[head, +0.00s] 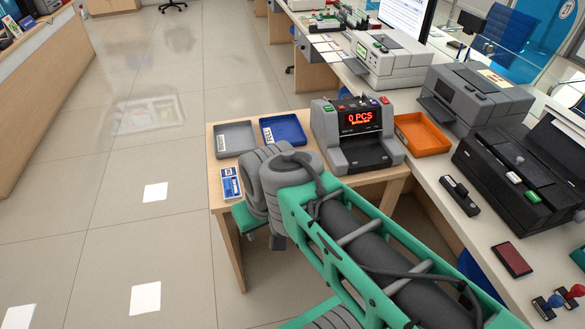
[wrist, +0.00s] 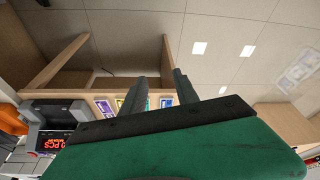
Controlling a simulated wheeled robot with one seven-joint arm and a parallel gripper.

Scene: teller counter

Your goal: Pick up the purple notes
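Several small banknote bundles lie in a row on the wooden table, seen just beyond my gripper in the wrist view. The leftmost bundle (wrist: 104,107) looks purple, though it is small and hard to be sure of. A blue-violet bundle (wrist: 166,102) is at the right end, with yellowish and green ones between. In the head view only a blue bundle (head: 230,183) shows at the table's left edge; my arm hides the others. My gripper (wrist: 158,76) has its two fingers apart with nothing held between them. The fingers cover part of the row. In the head view the fingers are hidden.
A grey tray (head: 235,137) and a blue tray (head: 283,130) sit at the table's back. A counting machine (head: 355,132) reading 0 PCS stands right of them, then an orange tray (head: 421,134). Printers crowd the counter at right. The floor at left is clear.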

